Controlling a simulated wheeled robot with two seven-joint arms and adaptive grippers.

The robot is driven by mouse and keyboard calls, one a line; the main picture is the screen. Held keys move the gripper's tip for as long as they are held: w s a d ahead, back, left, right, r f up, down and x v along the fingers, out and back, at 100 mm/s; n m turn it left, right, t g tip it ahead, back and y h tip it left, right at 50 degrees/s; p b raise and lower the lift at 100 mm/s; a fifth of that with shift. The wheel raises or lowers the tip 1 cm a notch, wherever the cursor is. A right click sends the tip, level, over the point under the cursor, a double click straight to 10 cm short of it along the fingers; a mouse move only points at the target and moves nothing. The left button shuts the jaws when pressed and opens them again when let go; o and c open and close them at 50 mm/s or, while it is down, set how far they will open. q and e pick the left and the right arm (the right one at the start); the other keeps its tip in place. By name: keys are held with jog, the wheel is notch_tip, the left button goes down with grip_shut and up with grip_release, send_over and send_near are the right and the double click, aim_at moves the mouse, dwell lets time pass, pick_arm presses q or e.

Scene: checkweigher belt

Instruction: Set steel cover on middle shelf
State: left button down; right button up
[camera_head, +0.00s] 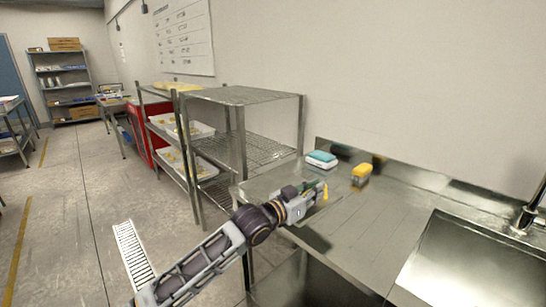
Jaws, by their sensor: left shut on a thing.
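My left gripper (312,196) reaches in from the lower left over the left end of the steel counter. It is shut on what looks like the steel cover (262,184), a flat, shiny grey piece at the counter's left end. The gripper partly hides it, and its outline blends with the counter, so I cannot tell whether it touches the counter. My right gripper is out of view.
On the steel counter (360,235) lie a blue-and-white item (321,159) and a yellow item (361,174), near the wall. A sink (470,265) is at right. Another rack holds white trays (180,130). A rack post (242,145) stands at the middle shelf's front.

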pick_arm(q)
jog(key=s+a+r+n+t+y, duration=0.1)
jog(key=a+r, duration=0.1)
jog(key=r, duration=0.5)
jog(key=s+a+r+n+t+y, duration=0.1)
jog(key=a+r, duration=0.2)
jog(key=r, duration=0.5)
jog(key=a+r+n+t+y, duration=0.1)
jog(key=a+n+t+y, duration=0.25)
jog(key=a, duration=0.55)
jog(key=a+f+n+y, duration=0.1)
jog(key=a+f, duration=0.3)
jog(key=f, duration=0.3)
jog(key=a+f+t+y, duration=0.1)
jog(key=a+f+y, duration=0.15)
jog(key=f, duration=0.35)
jog(key=a+f+n+y, duration=0.1)
jog(key=a+f, duration=0.3)
jog(key=f, duration=0.3)
jog(key=s+f, duration=0.3)
jog(key=f, duration=0.6)
jog(key=shift+s+f, duration=0.3)
jog(key=shift+a, duration=0.1)
